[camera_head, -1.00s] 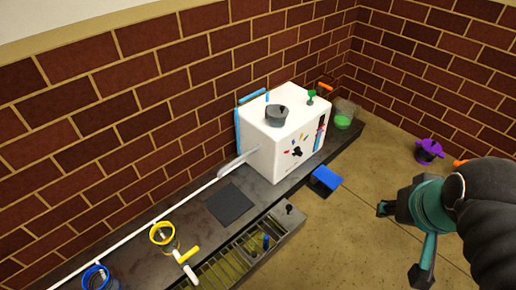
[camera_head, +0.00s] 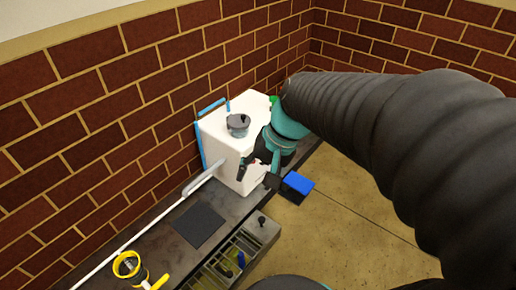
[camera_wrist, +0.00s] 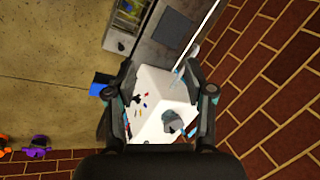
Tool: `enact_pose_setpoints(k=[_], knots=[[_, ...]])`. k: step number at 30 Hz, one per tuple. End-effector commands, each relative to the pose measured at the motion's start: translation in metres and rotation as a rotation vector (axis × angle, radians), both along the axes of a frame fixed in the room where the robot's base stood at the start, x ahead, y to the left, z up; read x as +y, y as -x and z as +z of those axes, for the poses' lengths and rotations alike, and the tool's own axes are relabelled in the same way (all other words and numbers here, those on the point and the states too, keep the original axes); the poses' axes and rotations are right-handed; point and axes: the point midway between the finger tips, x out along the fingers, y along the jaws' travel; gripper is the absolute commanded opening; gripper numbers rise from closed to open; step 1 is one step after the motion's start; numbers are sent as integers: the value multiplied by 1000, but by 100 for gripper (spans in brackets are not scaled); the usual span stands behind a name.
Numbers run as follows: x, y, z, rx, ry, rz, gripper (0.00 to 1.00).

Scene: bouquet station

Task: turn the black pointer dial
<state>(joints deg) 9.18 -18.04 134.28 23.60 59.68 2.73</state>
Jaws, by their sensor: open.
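The black pointer dial (camera_wrist: 136,99) is a small dark shape on the marked face of a white box (camera_head: 222,150). In the wrist view the box (camera_wrist: 160,88) lies between my fingers, with the dial nearer the left finger. Small coloured marks surround the dial. In the head view my gripper (camera_head: 257,174) is in front of that face and hides the dial. My gripper also shows in the wrist view (camera_wrist: 160,72), open with nothing between its fingertips. I cannot tell how far the fingertips are from the face.
A grey pot-like knob (camera_head: 238,125) is on top of the box. A dark mat (camera_head: 199,226) lies on the counter left of the box. A slatted tray (camera_head: 255,240) is along the counter's front.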

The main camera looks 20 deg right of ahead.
Motion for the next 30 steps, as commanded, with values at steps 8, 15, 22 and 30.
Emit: enact_pose_setpoints(k=[8, 15, 22, 30], knots=[[-2, -63, -53, 223, -322, -248, 54], [-23, -122, -100, 368, -609, -472, 54], [-62, -178, -157, 467, -895, -696, 54], [-130, -228, -241, 526, -1236, -967, 54]])
